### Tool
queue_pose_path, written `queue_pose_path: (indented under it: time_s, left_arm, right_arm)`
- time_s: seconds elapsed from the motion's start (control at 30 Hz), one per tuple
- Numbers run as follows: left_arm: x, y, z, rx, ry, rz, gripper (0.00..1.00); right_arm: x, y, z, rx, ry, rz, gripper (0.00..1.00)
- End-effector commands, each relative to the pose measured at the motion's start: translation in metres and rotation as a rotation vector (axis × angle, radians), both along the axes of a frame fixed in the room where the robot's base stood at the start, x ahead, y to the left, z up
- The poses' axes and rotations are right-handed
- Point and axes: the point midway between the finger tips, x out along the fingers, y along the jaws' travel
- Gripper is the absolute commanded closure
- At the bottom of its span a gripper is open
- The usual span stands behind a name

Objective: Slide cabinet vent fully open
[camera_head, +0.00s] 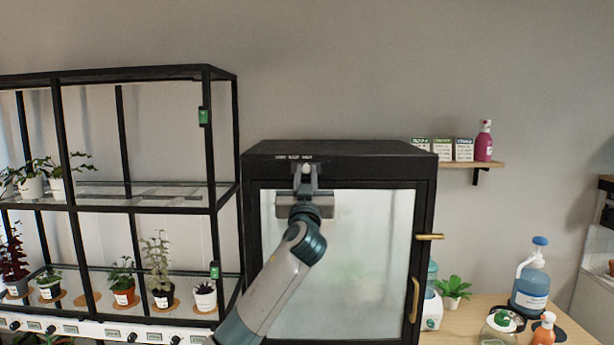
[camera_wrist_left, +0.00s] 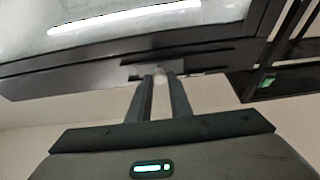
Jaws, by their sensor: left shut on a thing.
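The black cabinet (camera_head: 427,190) with a misted glass door stands in the middle of the head view. The vent strip (camera_head: 285,156) runs along the top front edge, with small light labels on it. In the left wrist view the vent slot (camera_wrist_left: 190,64) shows as dark lines in the black frame. My left gripper (camera_head: 306,168) is at this strip, its fingers shut on the small vent knob, which they mostly hide. The fingertips also show in the left wrist view (camera_wrist_left: 160,78). My right gripper is not in view.
A black shelf rack (camera_head: 140,208) with several potted plants stands to the left. A brass latch (camera_head: 430,237) and handle (camera_head: 415,300) stick out at the cabinet's right. A wooden table (camera_head: 480,308) with bottles and a small wall shelf (camera_head: 488,164) are further right.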

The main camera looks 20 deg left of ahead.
Motion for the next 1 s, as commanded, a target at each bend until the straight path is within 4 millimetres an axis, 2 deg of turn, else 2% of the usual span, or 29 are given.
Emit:
queue_pose_path:
  time_s: [0.33, 0.43, 0.67, 0.7, 0.77, 1.0]
  left_arm:
    - [-0.017, 0.064, -0.003, -0.004, 0.001, 0.005, 1.0]
    - [-0.02, 0.071, -0.002, -0.001, 0.002, 0.005, 1.0]
    - [-0.02, 0.072, -0.002, -0.002, 0.003, 0.007, 1.0]
    - [-0.02, 0.072, -0.001, -0.002, 0.003, 0.007, 0.79]
    - [-0.02, 0.072, -0.001, -0.001, 0.002, 0.006, 0.65]
    - [-0.02, 0.07, -0.001, -0.001, 0.001, 0.004, 0.64]
  right_arm:
    - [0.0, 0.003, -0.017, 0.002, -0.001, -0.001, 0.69]
    - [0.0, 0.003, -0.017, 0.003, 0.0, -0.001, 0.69]
    - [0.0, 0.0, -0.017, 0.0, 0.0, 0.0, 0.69]
    - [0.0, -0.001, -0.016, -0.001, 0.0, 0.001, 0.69]
    - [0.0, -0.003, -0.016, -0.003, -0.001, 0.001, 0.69]
    - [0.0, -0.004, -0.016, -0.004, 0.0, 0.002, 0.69]
